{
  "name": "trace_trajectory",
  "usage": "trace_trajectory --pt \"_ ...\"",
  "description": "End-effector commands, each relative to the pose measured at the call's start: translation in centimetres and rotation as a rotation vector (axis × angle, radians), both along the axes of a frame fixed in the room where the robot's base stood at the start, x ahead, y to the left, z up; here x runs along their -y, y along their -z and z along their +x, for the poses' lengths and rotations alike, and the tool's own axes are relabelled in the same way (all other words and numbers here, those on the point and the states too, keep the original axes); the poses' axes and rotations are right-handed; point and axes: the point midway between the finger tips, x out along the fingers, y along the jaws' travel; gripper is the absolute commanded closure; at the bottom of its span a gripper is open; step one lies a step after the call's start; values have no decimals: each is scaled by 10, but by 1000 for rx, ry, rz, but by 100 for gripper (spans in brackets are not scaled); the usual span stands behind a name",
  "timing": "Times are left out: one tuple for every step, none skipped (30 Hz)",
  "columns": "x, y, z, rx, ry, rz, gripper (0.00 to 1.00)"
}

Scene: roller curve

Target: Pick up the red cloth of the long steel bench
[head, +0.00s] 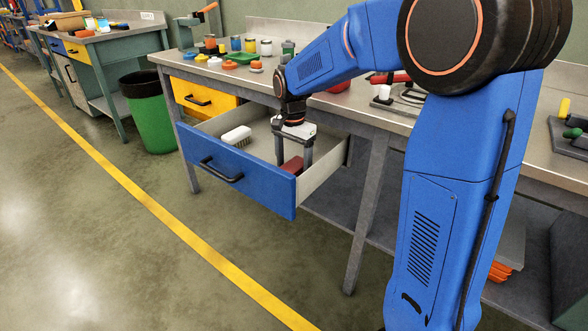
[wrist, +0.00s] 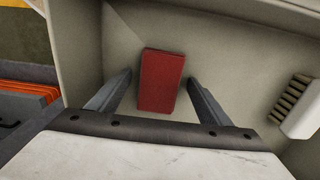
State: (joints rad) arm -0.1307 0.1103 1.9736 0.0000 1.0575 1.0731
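The red cloth (wrist: 161,80) lies folded as a flat rectangle on the floor of the open blue drawer (head: 236,178) of the steel bench. In the head view, part of the cloth (head: 292,164) shows low in the drawer, behind its front. My gripper (head: 293,160) points down into the drawer above the cloth. In the wrist view, the fingers of my gripper (wrist: 158,88) are spread wide, one on each side of the cloth. A gap shows between each finger and the cloth, and nothing is held.
A white brush (head: 236,136) lies in the same drawer, and it shows at the right of the wrist view (wrist: 300,108). Drawer walls surround my gripper. The bench top (head: 337,101) above carries jars and tools. A green bin (head: 151,118) stands to the left.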

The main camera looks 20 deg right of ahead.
Motion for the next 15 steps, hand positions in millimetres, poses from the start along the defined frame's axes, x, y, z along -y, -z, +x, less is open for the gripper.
trace_trajectory --pt "0 0 0 0 0 0 39" --pt "0 0 0 0 0 0 46" --pt "0 0 0 0 0 0 56" --pt "0 0 0 0 0 0 63" --pt "0 0 0 0 0 0 70" --pt "0 0 0 0 0 0 71" --pt "0 0 0 0 0 0 72" --pt "0 0 0 0 0 0 72" --pt "0 0 0 0 0 0 72" --pt "0 0 0 0 0 0 72" --pt "0 0 0 0 0 0 72" --pt "0 0 0 0 0 0 72" --pt "0 -1 0 0 0 0 72" --pt "0 -2 0 0 0 0 72" --pt "0 -4 0 1 0 0 72"
